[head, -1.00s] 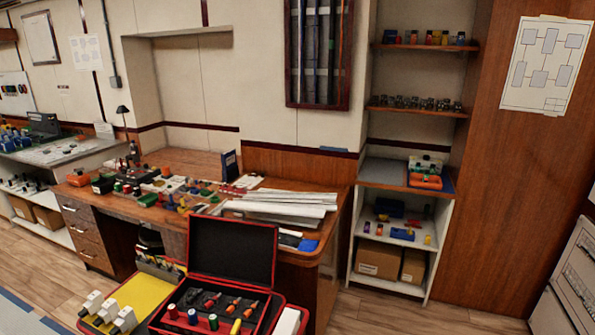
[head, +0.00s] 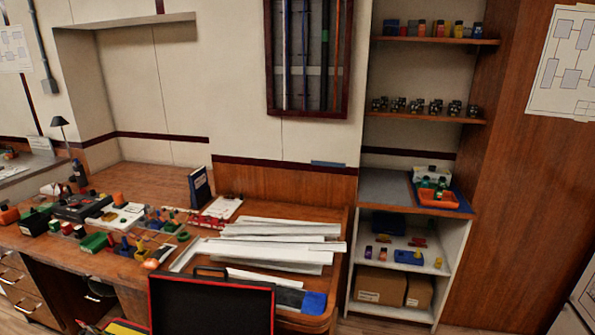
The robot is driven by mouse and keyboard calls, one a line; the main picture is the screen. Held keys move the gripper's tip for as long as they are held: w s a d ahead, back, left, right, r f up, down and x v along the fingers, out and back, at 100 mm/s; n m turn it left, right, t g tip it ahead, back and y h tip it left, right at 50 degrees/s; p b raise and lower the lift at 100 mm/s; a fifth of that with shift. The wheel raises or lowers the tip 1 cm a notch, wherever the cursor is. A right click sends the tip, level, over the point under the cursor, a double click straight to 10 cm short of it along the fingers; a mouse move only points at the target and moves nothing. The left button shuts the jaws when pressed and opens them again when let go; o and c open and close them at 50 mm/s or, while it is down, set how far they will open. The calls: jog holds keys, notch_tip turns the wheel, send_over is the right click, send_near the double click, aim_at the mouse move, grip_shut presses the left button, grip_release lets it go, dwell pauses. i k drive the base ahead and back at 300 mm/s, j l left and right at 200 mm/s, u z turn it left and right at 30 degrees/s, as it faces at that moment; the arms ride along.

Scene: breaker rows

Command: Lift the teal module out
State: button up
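I cannot single out a teal module for certain. Small green or teal-green pieces (head: 427,183) sit in and behind an orange tray (head: 438,200) on the counter of the shelf unit at the right. They are too small to tell apart clearly. Small coloured modules (head: 440,29) stand in a row on the top shelf, with blue, red and yellow among them. My gripper is not in view.
Cardboard boxes (head: 381,284) fill the lower shelf.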

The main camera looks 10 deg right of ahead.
aim_at(425, 180)
jog(key=i+l+z, duration=0.2)
jog(key=i+z, duration=1)
jog(key=z, duration=0.15)
jog(key=i, duration=1.7)
jog(key=l+z, duration=0.05)
jog(key=l, duration=0.05)
